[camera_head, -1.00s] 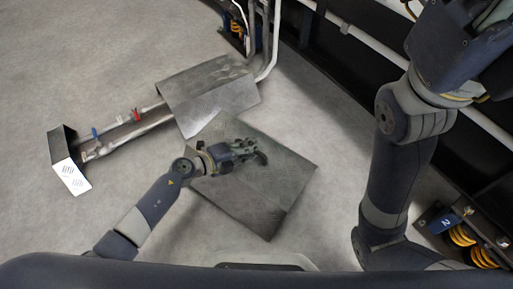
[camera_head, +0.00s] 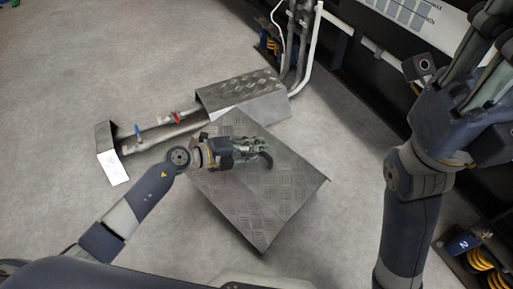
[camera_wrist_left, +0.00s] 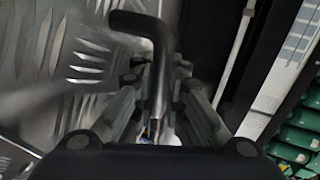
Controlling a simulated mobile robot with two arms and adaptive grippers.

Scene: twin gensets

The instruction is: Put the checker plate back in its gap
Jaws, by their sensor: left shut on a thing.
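The checker plate (camera_head: 285,174), a bent grey sheet with a raised tread pattern, is in the middle of the head view, tilted in the picture. My left gripper (camera_head: 258,155) lies over its upper part and hides some of it. It is shut on a dark bent hook (camera_head: 267,160), which also shows in the left wrist view (camera_wrist_left: 158,70). I cannot tell whether the hook is engaged with the plate. The gap (camera_head: 160,137), with exposed pipes, runs between a small end cover (camera_head: 106,138) and a fixed tread cover (camera_head: 240,90). My right gripper (camera_head: 485,75) is partly cut off, its fingertips unclear.
Blue (camera_head: 138,130) and red (camera_head: 176,119) valve handles stand on the pipes. White upright pipes (camera_head: 305,50) rise behind the fixed cover. A dark frame with yellow springs (camera_head: 480,260) stands at the right. The grey floor (camera_head: 70,60) is clear at the left.

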